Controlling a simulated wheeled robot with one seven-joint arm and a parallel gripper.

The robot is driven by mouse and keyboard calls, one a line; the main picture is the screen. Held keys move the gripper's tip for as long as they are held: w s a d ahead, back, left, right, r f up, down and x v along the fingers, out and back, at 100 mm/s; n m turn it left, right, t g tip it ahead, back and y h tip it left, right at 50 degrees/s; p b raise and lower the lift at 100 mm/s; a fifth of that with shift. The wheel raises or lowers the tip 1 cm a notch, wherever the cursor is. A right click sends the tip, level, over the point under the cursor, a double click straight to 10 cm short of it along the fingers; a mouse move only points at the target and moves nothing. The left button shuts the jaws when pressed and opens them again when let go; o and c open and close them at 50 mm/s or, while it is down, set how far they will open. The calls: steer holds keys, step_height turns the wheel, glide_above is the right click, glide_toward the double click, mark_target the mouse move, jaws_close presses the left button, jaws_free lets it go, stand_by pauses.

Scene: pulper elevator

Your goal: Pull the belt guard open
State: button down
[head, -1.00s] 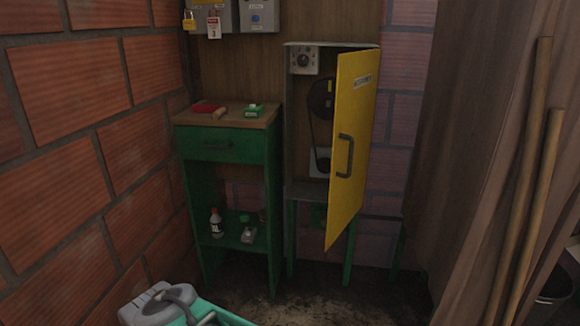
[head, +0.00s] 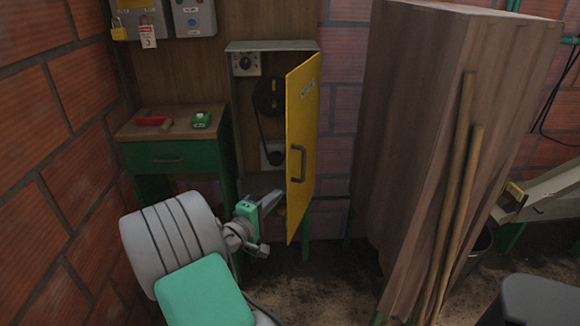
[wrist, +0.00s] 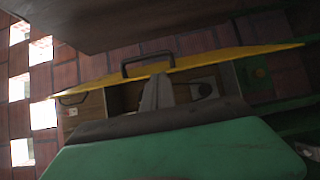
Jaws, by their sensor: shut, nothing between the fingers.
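The yellow belt guard (head: 307,120) is a hinged door on the right side of a grey cabinet (head: 272,46). It stands partly open, swung out toward me, with a dark handle (head: 298,163) on its outer face. A black pulley and belt (head: 268,97) show inside. My gripper (head: 279,197) is shut and empty, low in front of the cabinet opening, by the guard's free edge. In the wrist view my gripper's fingers (wrist: 158,80) point at the guard's yellow edge (wrist: 240,53), close to the handle (wrist: 147,65). I cannot tell whether they touch the guard.
A green stand (head: 152,156) with a red item (head: 152,121) and a green item (head: 201,120) on top is left of the cabinet. A tall brown wooden box (head: 430,100) with two poles (head: 456,190) leaning on it is at right. Some floor (head: 325,275) between is clear.

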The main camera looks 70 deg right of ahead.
mark_target(293, 180)
steer(key=d, duration=0.3)
steer(key=s+d, duration=0.1)
steer(key=d, duration=0.5)
steer(key=shift+s+d, duration=0.25)
steer(key=shift+d, duration=0.15)
